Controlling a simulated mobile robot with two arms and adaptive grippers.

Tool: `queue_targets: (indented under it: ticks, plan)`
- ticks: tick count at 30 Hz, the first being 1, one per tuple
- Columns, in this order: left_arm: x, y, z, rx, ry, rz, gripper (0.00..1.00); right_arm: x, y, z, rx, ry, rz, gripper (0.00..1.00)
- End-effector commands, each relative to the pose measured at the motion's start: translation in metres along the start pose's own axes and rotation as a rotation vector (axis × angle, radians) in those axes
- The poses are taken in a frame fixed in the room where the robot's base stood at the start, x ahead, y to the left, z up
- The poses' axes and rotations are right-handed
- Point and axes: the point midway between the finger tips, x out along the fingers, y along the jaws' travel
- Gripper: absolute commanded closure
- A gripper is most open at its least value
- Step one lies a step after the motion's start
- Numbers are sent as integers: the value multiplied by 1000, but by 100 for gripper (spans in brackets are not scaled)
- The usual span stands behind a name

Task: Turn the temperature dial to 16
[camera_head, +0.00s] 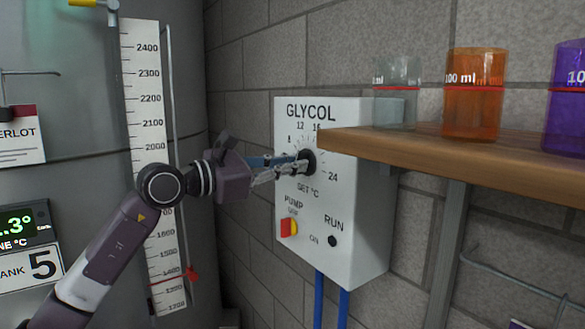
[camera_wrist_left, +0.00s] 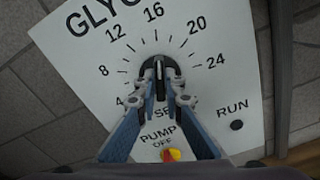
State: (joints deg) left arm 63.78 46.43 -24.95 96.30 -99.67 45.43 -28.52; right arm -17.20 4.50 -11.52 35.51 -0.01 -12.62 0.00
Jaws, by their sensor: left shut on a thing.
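The black temperature dial (camera_wrist_left: 158,68) sits on the white GLYCOL box (camera_wrist_left: 75,70), inside a printed scale from 4 to 24. Its pale pointer mark points nearly straight up in the left wrist view, roughly toward the 16 (camera_wrist_left: 155,12); exact alignment is hard to tell. My left gripper (camera_wrist_left: 158,88) is shut on the dial, with one finger on each side. In the head view the left gripper (camera_head: 299,167) reaches the dial (camera_head: 309,161) from the left, and the shelf end hides part of the scale. My right gripper is not in view.
A wooden shelf (camera_head: 450,158) juts out close to the right of the dial, carrying clear (camera_head: 397,95), orange (camera_head: 473,95) and purple (camera_head: 567,100) beakers. A red-and-yellow pump switch (camera_head: 288,228) lies below the dial. A tank with a level scale (camera_head: 148,90) stands left.

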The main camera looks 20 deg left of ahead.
Motion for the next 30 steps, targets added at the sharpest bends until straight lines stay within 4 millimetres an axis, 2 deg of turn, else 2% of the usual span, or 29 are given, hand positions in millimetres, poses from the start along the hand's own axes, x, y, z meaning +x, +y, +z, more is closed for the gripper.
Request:
queue_targets:
  ticks: [11, 12, 13, 22, 26, 30]
  plan:
    - [0, 0, 1, -38, -1, 1, 100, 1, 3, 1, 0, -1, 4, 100]
    - [0, 0, 1, -37, -1, 1, 88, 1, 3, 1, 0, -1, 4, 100]
    - [0, 0, 1, -37, -1, 1, 85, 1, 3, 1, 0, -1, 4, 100]
    - [-1, 1, 0, -36, 0, 1, 84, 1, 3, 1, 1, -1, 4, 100]
    - [-12, 2, -1, -35, 1, 3, 84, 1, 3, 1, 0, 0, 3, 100]
    - [-38, 1, -2, -34, 4, 3, 84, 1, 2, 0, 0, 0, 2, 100]
